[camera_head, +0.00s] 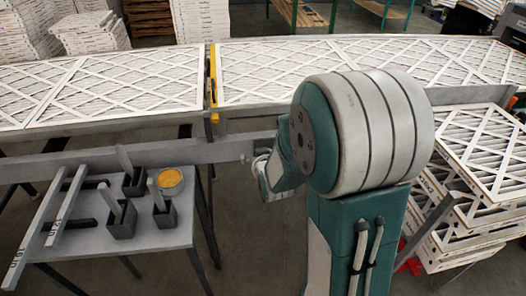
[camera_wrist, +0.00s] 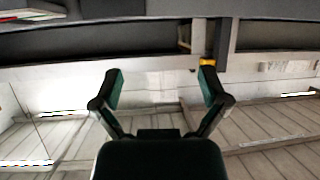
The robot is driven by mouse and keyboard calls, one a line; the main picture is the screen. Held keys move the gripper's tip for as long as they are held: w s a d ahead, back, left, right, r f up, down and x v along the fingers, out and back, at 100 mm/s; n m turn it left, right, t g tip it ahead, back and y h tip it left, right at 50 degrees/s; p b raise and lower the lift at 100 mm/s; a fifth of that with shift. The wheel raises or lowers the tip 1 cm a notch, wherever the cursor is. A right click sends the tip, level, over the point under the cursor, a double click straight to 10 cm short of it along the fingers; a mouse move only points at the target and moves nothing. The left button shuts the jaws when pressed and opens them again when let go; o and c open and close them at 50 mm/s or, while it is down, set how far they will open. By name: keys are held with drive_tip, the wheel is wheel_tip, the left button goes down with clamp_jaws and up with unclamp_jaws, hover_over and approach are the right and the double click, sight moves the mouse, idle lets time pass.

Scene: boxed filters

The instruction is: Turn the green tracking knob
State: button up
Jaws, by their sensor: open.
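I cannot make out a green knob in either view. A small dark knob-like piece (camera_head: 245,158) sticks out by the grey rail in the head view, left of my arm; its colour is too unclear to tell. My gripper (camera_wrist: 160,87) is open and empty in the wrist view, its two dark green fingers spread apart. In the head view my arm's end (camera_head: 272,178) shows only partly behind the large arm joint, near the rail's front.
White filters lie on a long conveyor (camera_head: 110,124) with a yellow strip (camera_head: 213,75) at its gap. A grey table (camera_head: 178,236) with dark holders stands at left. Stacked filters (camera_head: 465,225) stand at right. Floor between table and arm looks clear.

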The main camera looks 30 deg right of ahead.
drive_tip(key=s+d+f+m+t+h, duration=0.1)
drive_tip(key=d+f+t+h, duration=0.3)
drive_tip(key=f, duration=0.7)
drive_tip(key=shift+y, duration=0.6)
drive_tip(key=x, duration=0.3)
drive_tip(key=d+x, duration=0.1)
drive_tip(key=x, duration=0.7)
drive_tip(key=shift+s+d, duration=0.25)
drive_tip(key=shift+c, duration=0.3)
drive_tip(key=c, duration=1.1)
